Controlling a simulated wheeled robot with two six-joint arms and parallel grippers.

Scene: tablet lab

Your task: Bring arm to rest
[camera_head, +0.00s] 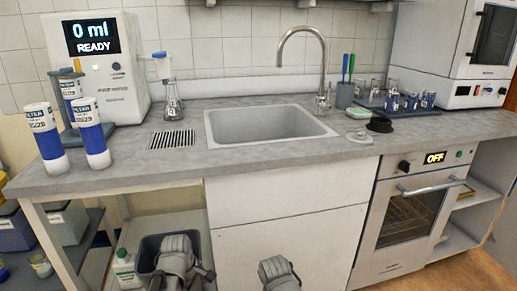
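My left gripper (180,258) is at the bottom of the head view, left of centre, in front of the open shelf under the counter. My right gripper (279,272) is at the bottom edge near the middle, in front of the white cabinet front (285,230). Both are below the counter top and apart from each other. Their fingers cannot be made out clearly, so whether they are open or shut does not show. I see nothing held in either one.
The grey counter (250,165) holds a sink (268,125), a water dispenser (98,70) reading "0 ml READY", filter cartridges (44,137), a flask (173,108) and a beaker tray (400,108). An oven (412,215) reading "OFF" is at right. A dark bin (150,250) is behind my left gripper.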

